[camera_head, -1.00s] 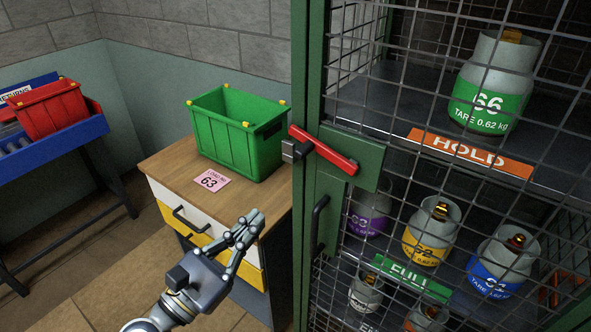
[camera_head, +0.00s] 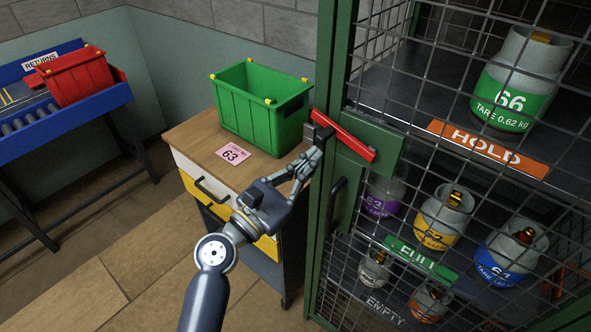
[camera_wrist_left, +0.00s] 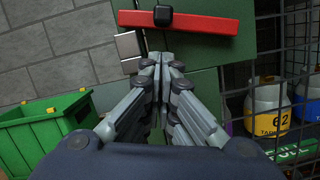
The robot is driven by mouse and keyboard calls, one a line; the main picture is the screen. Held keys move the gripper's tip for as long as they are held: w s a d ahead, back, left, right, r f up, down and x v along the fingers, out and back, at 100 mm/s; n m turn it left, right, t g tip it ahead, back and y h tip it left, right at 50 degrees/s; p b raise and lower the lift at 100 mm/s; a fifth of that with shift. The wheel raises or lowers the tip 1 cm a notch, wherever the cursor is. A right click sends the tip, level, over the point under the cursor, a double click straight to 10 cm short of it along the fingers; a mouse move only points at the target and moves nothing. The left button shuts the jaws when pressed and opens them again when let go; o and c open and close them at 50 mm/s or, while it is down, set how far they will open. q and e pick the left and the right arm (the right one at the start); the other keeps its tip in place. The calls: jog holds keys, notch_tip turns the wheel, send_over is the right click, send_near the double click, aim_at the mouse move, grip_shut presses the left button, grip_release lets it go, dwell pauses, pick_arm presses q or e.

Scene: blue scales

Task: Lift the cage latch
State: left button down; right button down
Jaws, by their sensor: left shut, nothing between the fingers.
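The cage latch (camera_head: 345,137) is a red bar on a green plate (camera_head: 380,160) on the cage door frame. It slopes down to the right in the head view. In the left wrist view the red latch (camera_wrist_left: 205,24) lies across the top, with a black pivot block on it. My left gripper (camera_head: 321,136) is shut and empty, its fingertips close below the latch's left end. In the left wrist view its closed fingers (camera_wrist_left: 164,58) point at the green plate just below the bar. Whether they touch the latch I cannot tell. My right gripper is not in view.
A green crate (camera_head: 250,112) stands on a wooden-topped cabinet (camera_head: 190,133) left of the cage. The mesh door shows gas bottles behind it, such as one marked 66 (camera_head: 515,85). A black door handle (camera_head: 336,200) is below the latch. A red bin (camera_head: 78,75) sits far left.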

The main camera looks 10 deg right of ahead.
pick_arm(q)
jog(key=shift+s+r+p, duration=0.2)
jog(key=shift+r, duration=0.3)
jog(key=shift+s+r+p, duration=0.2)
jog(key=shift+r, duration=0.3)
jog(key=shift+w+d, duration=0.1)
jog(key=shift+r, duration=0.1)
jog(key=shift+r+m, duration=0.15)
jog(key=shift+m, duration=0.35)
